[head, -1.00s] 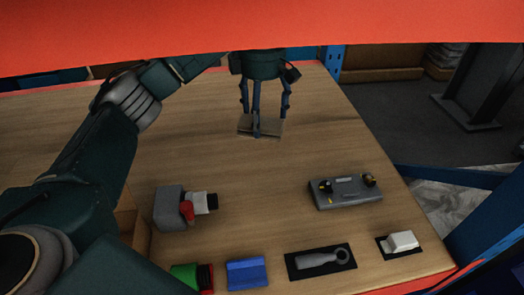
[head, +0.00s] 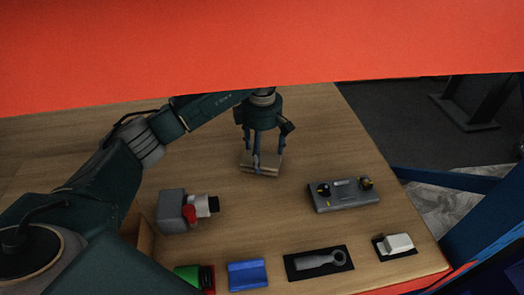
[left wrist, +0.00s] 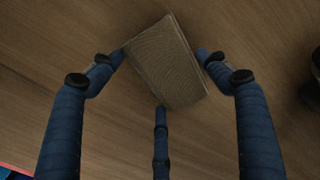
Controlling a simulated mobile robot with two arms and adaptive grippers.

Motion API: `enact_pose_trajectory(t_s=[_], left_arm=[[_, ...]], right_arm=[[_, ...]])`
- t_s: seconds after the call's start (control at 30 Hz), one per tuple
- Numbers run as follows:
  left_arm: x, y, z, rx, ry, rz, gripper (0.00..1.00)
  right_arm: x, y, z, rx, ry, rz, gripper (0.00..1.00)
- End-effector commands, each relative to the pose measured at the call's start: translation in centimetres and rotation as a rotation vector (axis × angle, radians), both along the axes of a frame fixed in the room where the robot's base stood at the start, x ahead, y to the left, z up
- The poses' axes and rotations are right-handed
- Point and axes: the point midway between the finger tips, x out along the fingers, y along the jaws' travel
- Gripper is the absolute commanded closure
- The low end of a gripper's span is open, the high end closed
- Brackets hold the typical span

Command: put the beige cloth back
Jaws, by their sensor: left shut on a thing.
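The beige cloth (head: 270,171), a folded flat rectangle, is under the fingertips of my left gripper (head: 259,155) in the head view, over the middle of the wooden table. In the left wrist view the cloth (left wrist: 168,62) lies between the blue fingers of the gripper (left wrist: 162,70), which is shut on it. Bare wood shows around the cloth; I cannot tell how high above the table it is. My right gripper is not in view.
A red panel (head: 260,45) blocks the top.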

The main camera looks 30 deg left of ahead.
Motion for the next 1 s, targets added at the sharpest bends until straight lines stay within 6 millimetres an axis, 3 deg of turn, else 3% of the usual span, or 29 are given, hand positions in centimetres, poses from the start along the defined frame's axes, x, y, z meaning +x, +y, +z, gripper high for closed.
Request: enact_pose_trajectory(t_s=[0.13, 0.17, 0.23, 0.67, 1.0], left_arm=[[0.0, 0.0, -0.5, 0.000, 0.000, 0.000, 0.45], [0.0, 0.0, -0.3, 0.000, 0.000, 0.000, 0.19], [0.0, 0.0, -0.3, 0.000, 0.000, 0.000, 0.06], [0.1, 0.0, 0.5, 0.001, -0.002, 0.000, 0.06], [0.2, 0.0, 7.3, 0.000, -0.006, 0.000, 0.06]], right_arm=[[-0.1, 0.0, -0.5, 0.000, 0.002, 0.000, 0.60], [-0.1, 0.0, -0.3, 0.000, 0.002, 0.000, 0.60], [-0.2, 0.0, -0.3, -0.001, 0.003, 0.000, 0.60], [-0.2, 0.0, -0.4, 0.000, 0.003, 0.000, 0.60], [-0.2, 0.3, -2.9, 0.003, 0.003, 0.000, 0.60]])
